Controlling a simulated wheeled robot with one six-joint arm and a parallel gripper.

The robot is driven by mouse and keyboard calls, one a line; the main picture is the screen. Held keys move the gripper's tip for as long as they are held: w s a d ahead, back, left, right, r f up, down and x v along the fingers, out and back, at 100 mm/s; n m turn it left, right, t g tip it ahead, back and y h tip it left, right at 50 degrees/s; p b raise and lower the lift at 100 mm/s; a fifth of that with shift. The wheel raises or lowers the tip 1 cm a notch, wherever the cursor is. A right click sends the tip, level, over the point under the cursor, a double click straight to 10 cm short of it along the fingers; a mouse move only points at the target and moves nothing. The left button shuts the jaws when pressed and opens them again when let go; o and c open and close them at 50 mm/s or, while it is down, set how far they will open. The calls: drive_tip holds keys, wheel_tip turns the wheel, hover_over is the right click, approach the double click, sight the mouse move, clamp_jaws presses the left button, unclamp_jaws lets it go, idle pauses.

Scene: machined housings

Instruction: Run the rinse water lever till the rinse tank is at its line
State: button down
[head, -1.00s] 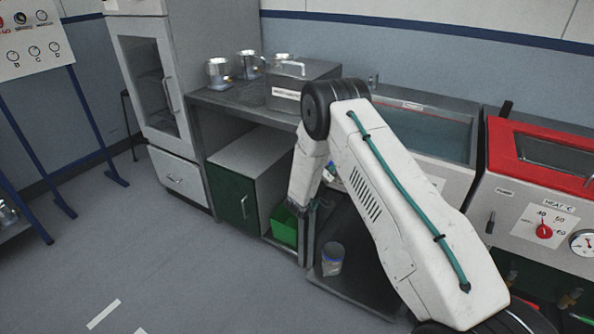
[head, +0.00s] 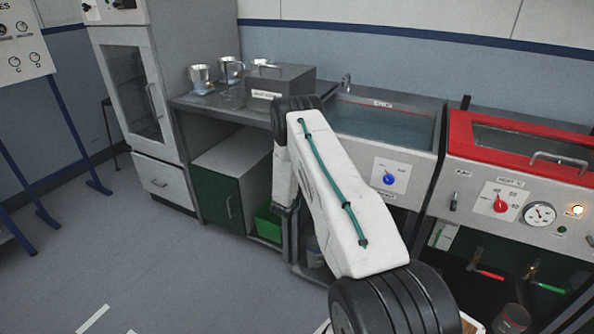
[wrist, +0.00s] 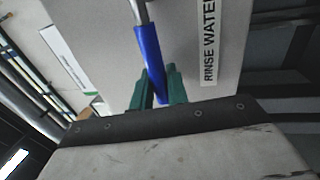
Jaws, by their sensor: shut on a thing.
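The rinse tank (head: 428,152) is the steel basin right of the arm in the head view, with a label on its back wall. In the wrist view the rinse water lever (wrist: 149,58) is a blue handle on a metal stem, beside a "RINSE WATER" label (wrist: 209,40). My gripper (wrist: 158,86) has its green fingers closed around the lower end of the blue handle. In the head view my arm hides the gripper and lever.
A blue knob (head: 388,179) is on the rinse tank's front panel. Right of it stands a red-topped heated tank (head: 462,140) with a red knob and gauge. A steel box (head: 290,80) and metal jugs (head: 200,78) sit on the left counter. Floor is open at left.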

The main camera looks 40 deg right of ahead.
drive_tip(key=shift+f, duration=0.1)
drive_tip(key=c, duration=1.4)
unclamp_jaws()
drive_tip(key=shift+d, duration=0.15)
drive_tip(key=shift+c, duration=0.2)
drive_tip(key=shift+a, duration=0.4)
drive_tip(key=v, duration=0.7)
drive_tip(key=shift+s+f, duration=0.1)
